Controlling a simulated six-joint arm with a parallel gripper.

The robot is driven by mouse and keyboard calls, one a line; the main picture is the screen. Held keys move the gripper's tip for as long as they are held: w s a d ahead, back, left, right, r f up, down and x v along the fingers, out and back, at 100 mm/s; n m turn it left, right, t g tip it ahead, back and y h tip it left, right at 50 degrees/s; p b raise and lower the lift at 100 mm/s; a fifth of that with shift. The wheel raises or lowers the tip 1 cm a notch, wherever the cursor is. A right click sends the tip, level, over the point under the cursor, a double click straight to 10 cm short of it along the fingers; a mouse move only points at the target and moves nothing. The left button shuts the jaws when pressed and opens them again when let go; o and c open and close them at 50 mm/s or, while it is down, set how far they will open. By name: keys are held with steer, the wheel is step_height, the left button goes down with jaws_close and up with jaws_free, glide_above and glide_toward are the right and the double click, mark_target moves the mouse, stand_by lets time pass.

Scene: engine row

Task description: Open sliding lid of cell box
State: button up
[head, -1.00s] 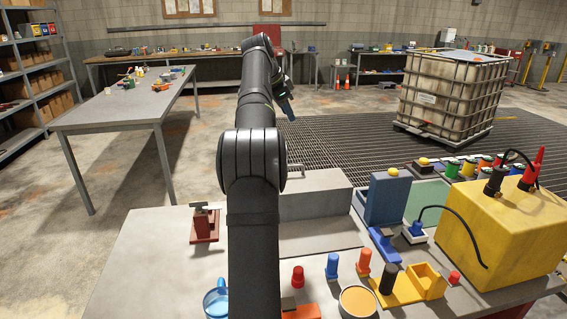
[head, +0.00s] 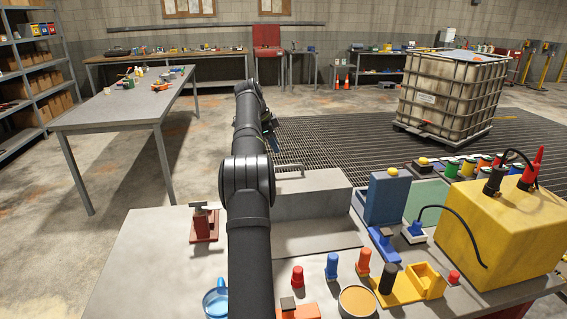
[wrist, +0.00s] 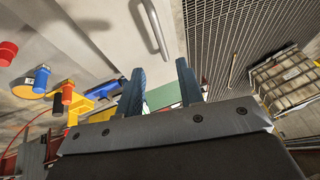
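The cell box (head: 315,195) is a grey box on the bench, just right of my arm. A grey bar handle (head: 290,166) stands on its flat top; the lid looks closed, though my arm hides part of the box. In the wrist view the pale lid (wrist: 95,25) fills the upper left and the handle (wrist: 153,28) shows at top centre. My gripper (wrist: 160,88) has its two blue-grey fingers apart with nothing between them. The handle is beyond the fingertips, apart from them. In the head view the gripper is mostly hidden behind my arm, above the box's far side.
A blue upright block (head: 387,198) and a yellow box (head: 505,228) with a cable stand right of the cell box. Coloured pegs and a blue mug (head: 216,302) are in front. A red clamp-like stand (head: 204,223) is at left. Floor grating lies behind the bench.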

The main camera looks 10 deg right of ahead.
mark_target(286, 166)
steer(key=x, duration=1)
steer(key=shift+s, duration=0.1)
steer(key=shift+c, duration=0.2)
jaws_close()
